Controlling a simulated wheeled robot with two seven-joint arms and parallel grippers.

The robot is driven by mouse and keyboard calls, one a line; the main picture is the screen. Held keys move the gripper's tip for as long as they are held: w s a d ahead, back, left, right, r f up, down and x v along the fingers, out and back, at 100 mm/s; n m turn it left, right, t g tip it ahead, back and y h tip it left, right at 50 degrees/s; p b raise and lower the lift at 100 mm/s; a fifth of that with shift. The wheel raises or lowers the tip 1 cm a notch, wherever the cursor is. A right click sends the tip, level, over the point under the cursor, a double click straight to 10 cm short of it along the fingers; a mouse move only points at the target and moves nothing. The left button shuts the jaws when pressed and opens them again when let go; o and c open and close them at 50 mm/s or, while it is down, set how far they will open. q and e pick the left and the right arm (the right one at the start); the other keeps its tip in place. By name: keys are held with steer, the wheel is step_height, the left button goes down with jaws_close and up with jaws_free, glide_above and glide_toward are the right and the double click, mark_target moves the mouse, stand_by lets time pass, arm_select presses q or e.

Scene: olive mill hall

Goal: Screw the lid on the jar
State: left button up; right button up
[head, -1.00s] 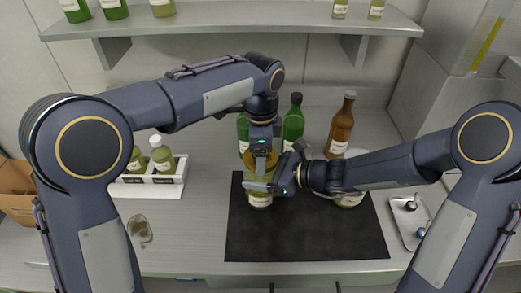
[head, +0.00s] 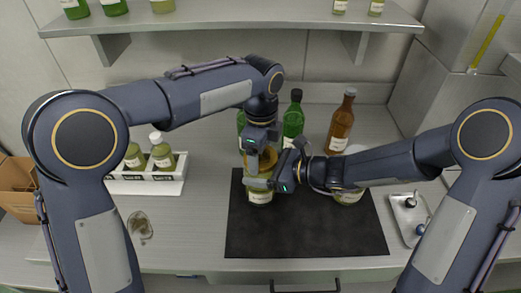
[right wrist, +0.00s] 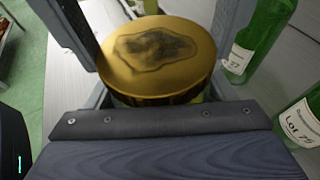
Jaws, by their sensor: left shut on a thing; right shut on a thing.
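The jar (head: 260,197), pale olive with a white label, stands upright on the dark mat (head: 305,235). The round gold lid (head: 267,157) is at the jar's mouth. In the right wrist view the lid (right wrist: 158,50) looks about level, with a dark irregular patch on top; I cannot tell how far it is threaded. My left gripper (head: 256,166) comes down from above and is shut on the lid, one finger showing at its near side. My right gripper (head: 262,183) reaches in from the right and is shut on the jar below the lid. The arms hide part of the jar.
Green bottles (head: 293,118) and a brown bottle (head: 341,122) stand close behind. Another jar (head: 349,196) is partly hidden by my right arm. A white rack (head: 150,184) with bottles is at left, a metal tray (head: 408,232) at right. The mat's front is clear.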

arm_select(q)
steer(key=m, duration=0.6)
steer(key=o, duration=1)
steer(key=shift+c, duration=0.2)
steer(key=shift+r, duration=2.25)
steer(key=shift+c, duration=0.3)
